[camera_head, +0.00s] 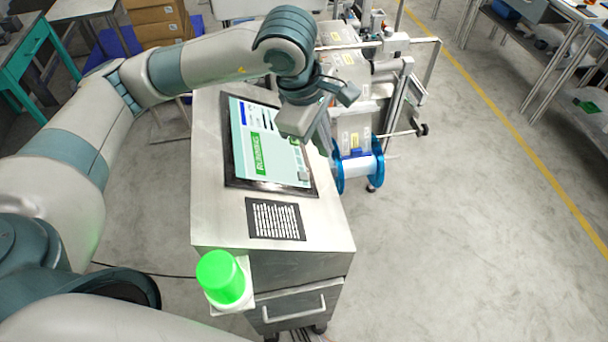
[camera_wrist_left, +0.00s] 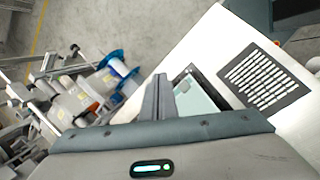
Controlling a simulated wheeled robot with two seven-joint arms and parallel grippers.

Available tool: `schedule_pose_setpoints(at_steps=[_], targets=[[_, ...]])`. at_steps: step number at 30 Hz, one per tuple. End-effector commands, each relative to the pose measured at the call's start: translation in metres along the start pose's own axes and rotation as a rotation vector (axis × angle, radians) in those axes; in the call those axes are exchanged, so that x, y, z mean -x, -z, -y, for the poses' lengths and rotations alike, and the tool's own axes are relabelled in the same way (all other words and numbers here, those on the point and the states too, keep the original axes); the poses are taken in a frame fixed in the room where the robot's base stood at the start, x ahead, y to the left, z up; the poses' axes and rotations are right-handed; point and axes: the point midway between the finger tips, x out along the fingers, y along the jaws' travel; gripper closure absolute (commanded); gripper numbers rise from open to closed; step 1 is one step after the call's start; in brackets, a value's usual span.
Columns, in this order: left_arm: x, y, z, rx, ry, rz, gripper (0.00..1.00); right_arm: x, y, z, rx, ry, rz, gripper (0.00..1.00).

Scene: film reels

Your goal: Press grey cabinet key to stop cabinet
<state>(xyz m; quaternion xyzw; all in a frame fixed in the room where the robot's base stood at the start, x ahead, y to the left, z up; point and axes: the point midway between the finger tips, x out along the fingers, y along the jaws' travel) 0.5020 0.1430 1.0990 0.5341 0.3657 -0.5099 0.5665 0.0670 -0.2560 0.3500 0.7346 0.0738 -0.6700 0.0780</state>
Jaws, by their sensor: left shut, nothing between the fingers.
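The grey cabinet (camera_head: 215,215) has a tilted touch screen (camera_head: 245,165) in a black frame on its top. The screen shows a green "RUNNING" banner (camera_head: 258,154) and a small grey key (camera_head: 303,176) near its lower right edge. My left gripper (camera_head: 324,140) is above the right side of the screen, its fingers pointing down; it hides part of the screen. In the left wrist view the fingers (camera_wrist_left: 160,98) are together and empty in front of part of the screen (camera_wrist_left: 195,100). I cannot tell whether they touch it. My right gripper is not in view.
A green lamp (camera_head: 221,277) stands at the cabinet's near left corner, by a drawer handle (camera_head: 293,309). A black slotted vent (camera_head: 275,219) lies below the screen. A blue-flanged reel (camera_head: 358,168) and machine frame stand close on the right. Open floor lies further right.

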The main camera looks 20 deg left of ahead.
Motion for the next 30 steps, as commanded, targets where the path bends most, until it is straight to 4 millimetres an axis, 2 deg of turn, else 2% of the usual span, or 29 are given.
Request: schedule_pose_setpoints(at_steps=[6, 8, 12, 18, 30], targets=[[-0.021, 0.015, 0.015, 0.002, 0.001, -0.001, 1.0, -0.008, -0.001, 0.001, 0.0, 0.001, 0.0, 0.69], [-0.029, 0.018, 0.018, 0.001, 0.0, 0.0, 1.0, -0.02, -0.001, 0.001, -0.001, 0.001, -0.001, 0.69], [-0.035, 0.023, 0.023, 0.001, -0.001, 0.0, 1.0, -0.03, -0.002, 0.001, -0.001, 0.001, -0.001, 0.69], [-0.037, 0.027, 0.026, 0.001, -0.001, 0.0, 1.0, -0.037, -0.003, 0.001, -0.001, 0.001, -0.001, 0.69], [-0.037, 0.027, 0.027, 0.001, 0.0, 0.0, 1.0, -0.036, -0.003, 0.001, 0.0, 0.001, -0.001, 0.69]])
